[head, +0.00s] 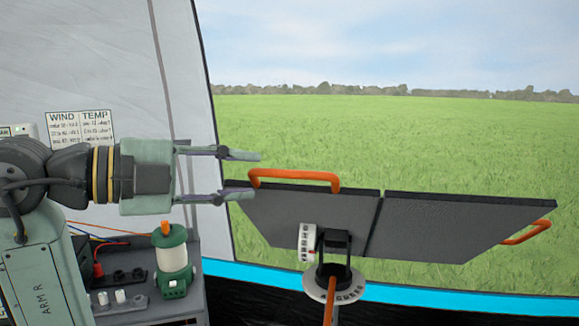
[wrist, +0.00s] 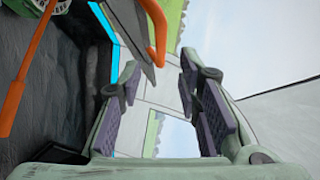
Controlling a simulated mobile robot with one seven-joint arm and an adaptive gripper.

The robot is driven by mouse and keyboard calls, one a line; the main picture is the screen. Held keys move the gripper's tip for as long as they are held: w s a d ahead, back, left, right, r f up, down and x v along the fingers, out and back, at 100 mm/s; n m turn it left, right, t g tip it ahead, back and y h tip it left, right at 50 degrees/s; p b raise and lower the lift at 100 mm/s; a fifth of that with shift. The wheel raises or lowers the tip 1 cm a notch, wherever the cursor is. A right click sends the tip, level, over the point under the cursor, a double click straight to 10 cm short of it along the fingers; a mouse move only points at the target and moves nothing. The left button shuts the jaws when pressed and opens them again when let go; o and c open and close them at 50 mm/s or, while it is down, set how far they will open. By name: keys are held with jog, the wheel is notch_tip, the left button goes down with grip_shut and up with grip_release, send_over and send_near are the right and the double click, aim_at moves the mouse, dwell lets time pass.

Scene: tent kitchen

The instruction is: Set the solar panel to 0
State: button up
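The solar panel (head: 430,225) is two dark grey slabs, tilted, outside the tent opening, with orange handles (head: 293,175) on its edges. It sits on a black mount with a white marked dial (head: 307,243) on its left and a round marked disc (head: 335,287) below. The marks are too small to read surely. An orange rod (head: 329,305) reaches down from the mount; it also shows in the wrist view (wrist: 27,75). My gripper (head: 243,176) is open and empty, left of the nearer orange handle. In the wrist view that handle (wrist: 155,32) appears beyond the fingertips (wrist: 160,70).
A green lantern (head: 172,262) stands on a grey shelf unit (head: 190,255) below my gripper, with cables and small white knobs (head: 120,296) beside it. A WIND and TEMP chart (head: 80,130) hangs behind my arm. Open air lies right of my gripper above the panel.

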aim_at(283, 175)
jog(key=p+x, duration=0.2)
jog(key=x, duration=0.7)
jog(key=shift+w, duration=0.1)
jog(key=shift+c, duration=0.2)
grip_shut()
jog(key=shift+a, duration=0.1)
